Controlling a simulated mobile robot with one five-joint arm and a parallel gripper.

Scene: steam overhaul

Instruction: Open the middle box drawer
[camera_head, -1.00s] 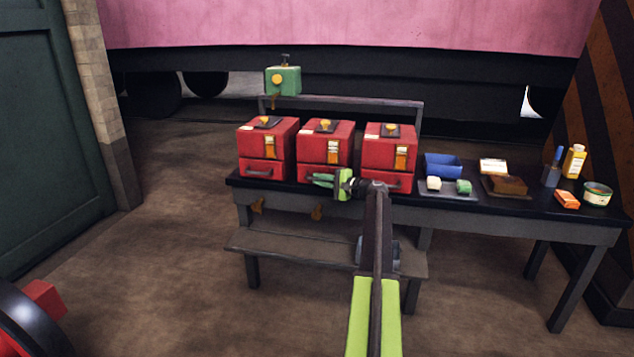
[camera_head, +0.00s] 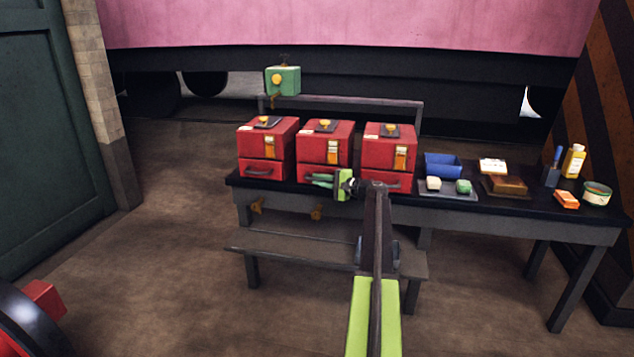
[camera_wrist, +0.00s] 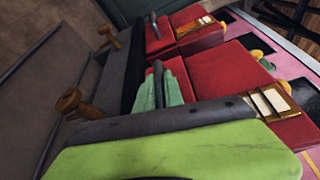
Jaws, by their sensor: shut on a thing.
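Three red boxes stand side by side on a dark workbench, each with a drawer low in its front. The middle box (camera_head: 325,140) has its drawer (camera_head: 309,172) behind my gripper (camera_head: 322,180), which hides much of the drawer front. My gripper's green fingers are shut on the drawer's dark handle. In the wrist view, the green fingers (camera_wrist: 172,85) close around the dark bar handle (camera_wrist: 158,82) against the red drawer front. The drawer looks closed or nearly so; I cannot tell exactly.
The left box (camera_head: 267,140) and right box (camera_head: 390,145) stand close on either side. A blue tray (camera_head: 443,165), bottles and small blocks lie on the bench to the right. A lower shelf (camera_head: 300,243) runs under the bench. Brown knobs (camera_wrist: 68,102) hang below its edge.

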